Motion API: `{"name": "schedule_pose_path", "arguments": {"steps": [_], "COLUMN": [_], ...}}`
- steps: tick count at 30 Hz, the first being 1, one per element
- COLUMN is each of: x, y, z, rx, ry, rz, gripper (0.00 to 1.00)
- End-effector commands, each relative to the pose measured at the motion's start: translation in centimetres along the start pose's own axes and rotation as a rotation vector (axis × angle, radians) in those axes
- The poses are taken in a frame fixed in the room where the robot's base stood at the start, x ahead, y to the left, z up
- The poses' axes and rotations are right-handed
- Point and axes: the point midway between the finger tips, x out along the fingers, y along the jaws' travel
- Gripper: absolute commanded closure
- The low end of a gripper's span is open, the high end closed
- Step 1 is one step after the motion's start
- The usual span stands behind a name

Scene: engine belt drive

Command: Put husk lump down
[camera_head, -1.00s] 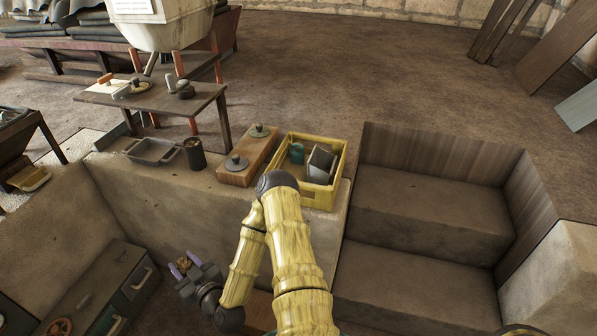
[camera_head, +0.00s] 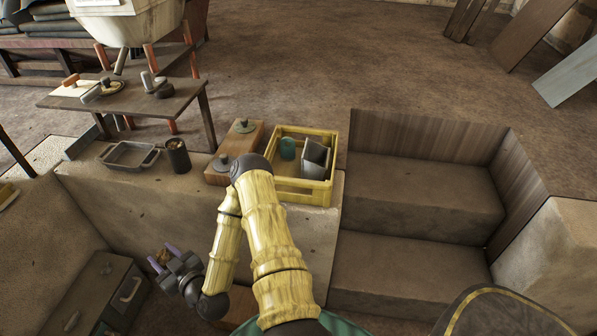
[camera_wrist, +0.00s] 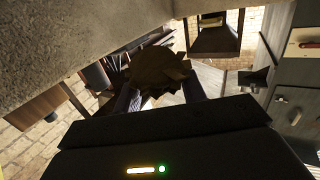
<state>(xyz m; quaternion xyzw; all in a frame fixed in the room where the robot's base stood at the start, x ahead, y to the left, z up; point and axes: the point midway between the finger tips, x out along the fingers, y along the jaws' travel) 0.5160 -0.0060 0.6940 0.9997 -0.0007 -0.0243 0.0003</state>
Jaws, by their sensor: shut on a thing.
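The husk lump (camera_wrist: 158,70) is a rough brown piece between my two fingers in the wrist view. In the head view it is a small brownish bit (camera_head: 160,257) at the tips of my gripper (camera_head: 166,256). My gripper is shut on it and holds it in the air at lower left, in front of the stone ledge (camera_head: 140,205) and below its top. The lump's underside is hidden in the wrist view.
On the ledge stand a grey tray (camera_head: 128,163), a dark cup (camera_head: 177,155), a wooden block with lidded pots (camera_head: 222,172) and a yellow crate (camera_head: 304,193) holding containers. A grey drawer cabinet (camera_head: 83,300) is below left. Stone steps (camera_head: 415,195) are at right.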

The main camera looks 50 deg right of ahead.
Motion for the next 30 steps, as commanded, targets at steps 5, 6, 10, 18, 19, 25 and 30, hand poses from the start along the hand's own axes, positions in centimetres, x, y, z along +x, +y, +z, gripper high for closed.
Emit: {"name": "schedule_pose_path", "arguments": {"steps": [5, 6, 10, 18, 19, 25, 30], "x": [1.0, 1.2, 1.8, 1.4, 1.1, -1.3, -4.5], "y": [3.5, 4.7, 9.1, 19.2, 20.4, 28.0, 33.8], "z": [-1.8, -2.4, -4.5, -9.9, -10.6, -15.9, -20.9], "rx": [-0.014, -0.016, -0.023, -0.029, -0.029, -0.020, -0.001], "ry": [0.013, 0.014, 0.013, -0.004, -0.006, -0.015, -0.009], "rz": [0.014, 0.018, 0.042, 0.136, 0.151, 0.264, 0.374], "gripper": [0.81, 0.81, 0.81, 0.81, 0.81, 0.81, 0.81]}}
